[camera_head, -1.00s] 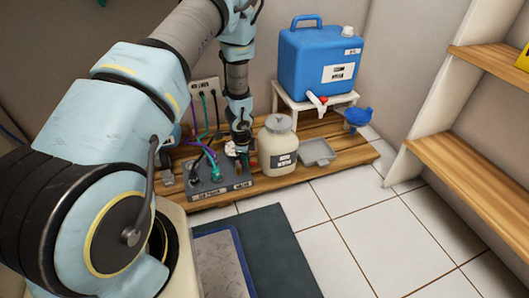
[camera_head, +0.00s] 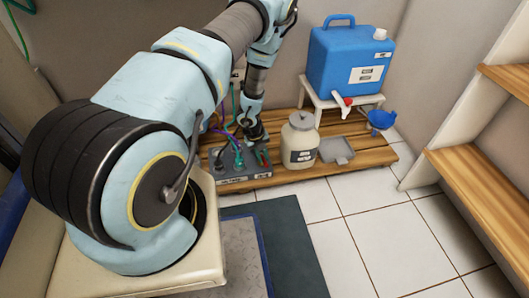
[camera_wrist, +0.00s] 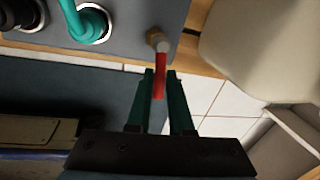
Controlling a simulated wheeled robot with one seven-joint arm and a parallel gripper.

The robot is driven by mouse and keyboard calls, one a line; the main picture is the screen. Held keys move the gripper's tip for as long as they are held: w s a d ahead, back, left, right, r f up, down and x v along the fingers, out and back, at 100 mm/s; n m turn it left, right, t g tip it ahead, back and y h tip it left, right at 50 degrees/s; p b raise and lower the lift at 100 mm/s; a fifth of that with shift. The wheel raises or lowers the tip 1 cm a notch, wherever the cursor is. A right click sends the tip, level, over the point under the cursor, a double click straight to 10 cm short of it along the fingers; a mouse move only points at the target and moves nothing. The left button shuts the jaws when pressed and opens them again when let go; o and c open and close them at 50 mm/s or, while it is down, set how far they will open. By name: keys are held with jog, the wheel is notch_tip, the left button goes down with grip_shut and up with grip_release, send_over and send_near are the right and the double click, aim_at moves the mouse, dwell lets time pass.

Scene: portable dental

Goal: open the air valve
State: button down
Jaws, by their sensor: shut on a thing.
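The air valve's red lever (camera_wrist: 160,84) sticks out from a brass-coloured fitting (camera_wrist: 154,36) at the edge of a grey box (camera_wrist: 128,42). In the wrist view my gripper (camera_wrist: 160,75) has its two green fingers on either side of the lever, shut on it. The lever points down the picture, between the fingers. In the head view the grey box (camera_head: 233,172) stands on the wooden platform, and my gripper (camera_head: 262,156) is at its right end. The lever is small there and partly hidden by the fingers.
A beige jar (camera_head: 300,140) stands close to the right of my gripper. Teal and purple hoses (camera_head: 238,155) rise from the box. A blue water tank (camera_head: 350,62) stands on a white stand behind. Tiled floor (camera_head: 370,215) lies free in front.

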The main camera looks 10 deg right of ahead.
jog(key=shift+a+m+p, duration=0.3)
jog(key=shift+m+p, duration=0.05)
jog(key=shift+m, duration=0.65)
jog(key=c, duration=0.8)
grip_release()
jog(key=r+p, duration=0.1)
jog(key=r, duration=0.2)
jog(key=a+r+p, duration=0.1)
jog(key=r, duration=0.3)
jog(key=a+r+p, duration=0.1)
jog(key=r, duration=0.2)
jog(key=shift+r, duration=0.3)
jog(key=shift+w+r, duration=0.1)
jog(key=shift+w, duration=0.05)
